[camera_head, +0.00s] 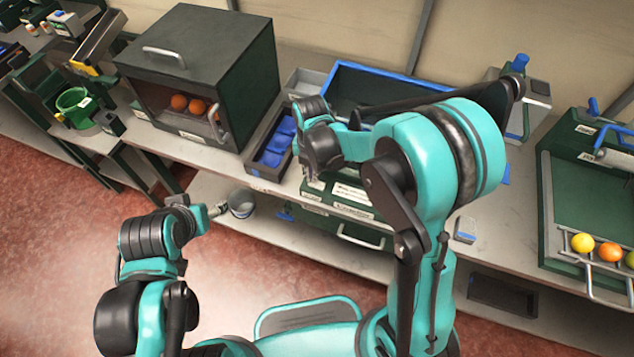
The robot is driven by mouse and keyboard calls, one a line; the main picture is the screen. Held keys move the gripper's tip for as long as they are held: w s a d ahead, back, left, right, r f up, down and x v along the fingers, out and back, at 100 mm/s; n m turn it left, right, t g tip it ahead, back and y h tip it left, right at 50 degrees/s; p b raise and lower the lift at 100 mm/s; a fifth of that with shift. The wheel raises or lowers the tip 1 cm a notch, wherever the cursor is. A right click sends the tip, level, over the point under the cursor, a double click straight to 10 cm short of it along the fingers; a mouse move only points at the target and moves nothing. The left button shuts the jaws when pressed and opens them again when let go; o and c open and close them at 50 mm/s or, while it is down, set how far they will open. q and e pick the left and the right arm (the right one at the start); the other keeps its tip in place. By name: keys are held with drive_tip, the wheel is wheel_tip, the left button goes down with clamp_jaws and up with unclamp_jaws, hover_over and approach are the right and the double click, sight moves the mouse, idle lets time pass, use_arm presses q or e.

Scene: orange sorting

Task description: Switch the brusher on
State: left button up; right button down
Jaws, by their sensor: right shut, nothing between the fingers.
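No label that I can read names the brusher. A green machine with white labels (352,205) stands at the table's middle, partly hidden by my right arm. My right gripper (313,181) is shut and empty, pointing down at this machine's left end; I cannot tell whether it touches. No switch shows clearly there. Another green machine (590,190) stands at the right, with several round fruits on a metal rack at its front. My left gripper (219,209) is low at the left, near a grey cup (242,204); its fingers are too small to judge.
A dark green cabinet (195,45) with oranges (180,103) inside stands at the left. A tray with blue pieces (256,172) and a large blue-rimmed bin (390,75) lie beside it. A small grey block (466,230) sits right of my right arm.

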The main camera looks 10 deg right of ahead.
drive_tip(key=shift+f, duration=0.2)
drive_tip(key=shift+r, duration=0.15)
wheel_tip(320, 180, up, 7)
drive_tip(key=p, duration=0.4)
drive_tip(key=shift+p, duration=0.4)
drive_tip(key=s+d+r+m+t+b, duration=0.2)
drive_tip(key=s+m, duration=0.4)
drive_tip(key=m, duration=0.9)
drive_tip(key=s+d+r+m+t+b, duration=0.3)
drive_tip(key=s+d+m, duration=0.4)
drive_tip(key=m, duration=0.7)
drive_tip(key=shift+s+d+r+m+t+b, duration=0.25)
drive_tip(key=shift+r+m+t+b, duration=0.15)
drive_tip(key=shift+t+b, duration=0.5)
